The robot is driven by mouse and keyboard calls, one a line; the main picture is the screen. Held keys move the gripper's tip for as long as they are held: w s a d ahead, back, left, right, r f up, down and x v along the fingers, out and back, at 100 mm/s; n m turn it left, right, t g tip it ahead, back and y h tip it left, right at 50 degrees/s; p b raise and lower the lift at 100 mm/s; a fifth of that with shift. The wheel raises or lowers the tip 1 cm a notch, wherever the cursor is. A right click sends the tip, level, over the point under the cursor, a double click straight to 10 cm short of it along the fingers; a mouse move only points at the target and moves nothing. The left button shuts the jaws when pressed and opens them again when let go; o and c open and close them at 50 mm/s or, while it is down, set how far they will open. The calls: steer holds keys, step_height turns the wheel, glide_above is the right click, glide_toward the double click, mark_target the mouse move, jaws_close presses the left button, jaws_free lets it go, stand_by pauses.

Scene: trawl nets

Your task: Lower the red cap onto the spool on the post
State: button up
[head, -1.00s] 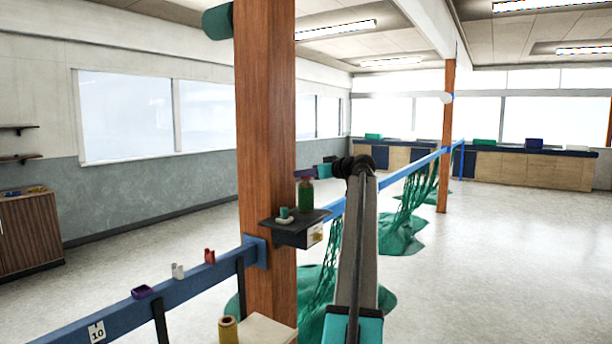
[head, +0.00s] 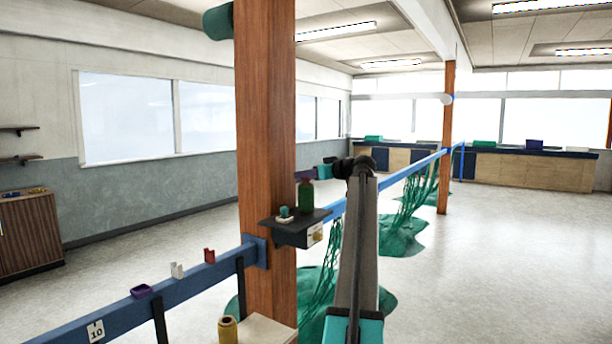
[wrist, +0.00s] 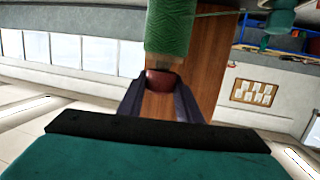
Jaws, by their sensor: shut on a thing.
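The green spool (head: 306,198) stands upright on a small dark shelf (head: 275,224) fixed to the wooden post (head: 265,110). In the head view my gripper (head: 304,175) is right over the spool's top, and the cap there is too small or hidden to make out. In the wrist view, which looks upside down, the red cap (wrist: 161,82) sits between my two dark fingers, shut on it. The green spool (wrist: 170,28) is beyond it, with a short tan part (wrist: 158,63) between them. I cannot tell whether cap and spool touch.
A small teal piece on a pale base (head: 284,214) stands beside the spool on the shelf. A blue rail (head: 190,287) carries a purple tray, a white clip and a red clip. A yellow spool (head: 228,330) is below. Green nets (head: 402,232) hang along the rail.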

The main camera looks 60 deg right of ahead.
steer(key=shift+f+b, duration=0.4)
steer(key=shift+f, duration=0.05)
steer(key=o, duration=1.1)
steer(key=b+v, duration=0.4)
steer(key=v, duration=1)
